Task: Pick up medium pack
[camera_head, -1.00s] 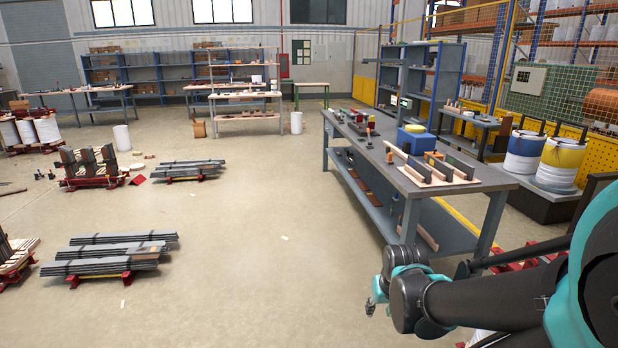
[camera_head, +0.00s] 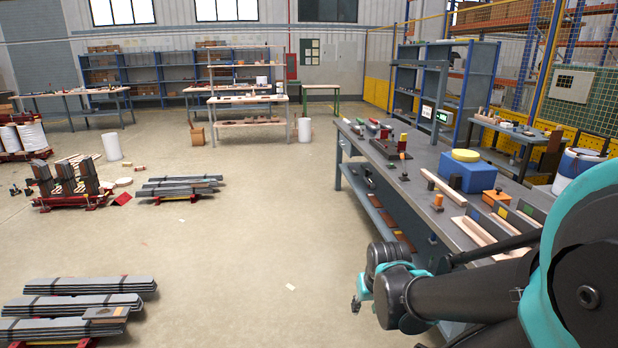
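Nothing in view is clearly marked as the medium pack. Several dark upright plates (camera_head: 501,211) with coloured labels stand beside pale wooden bars (camera_head: 474,231) on the near end of the grey workbench (camera_head: 425,200), partly hidden by my arm. Bundles of flat grey strips lie on the floor at the lower left (camera_head: 75,305) and farther back (camera_head: 178,187). My gripper (camera_head: 356,304) hangs over open floor, left of the bench, apart from these things. It is small and dark, and its finger opening cannot be made out.
On the bench are a blue box (camera_head: 466,176) with a yellow disc (camera_head: 466,155) and an orange block (camera_head: 494,196). A red stand (camera_head: 70,200) holding dark upright pieces is on the left floor.

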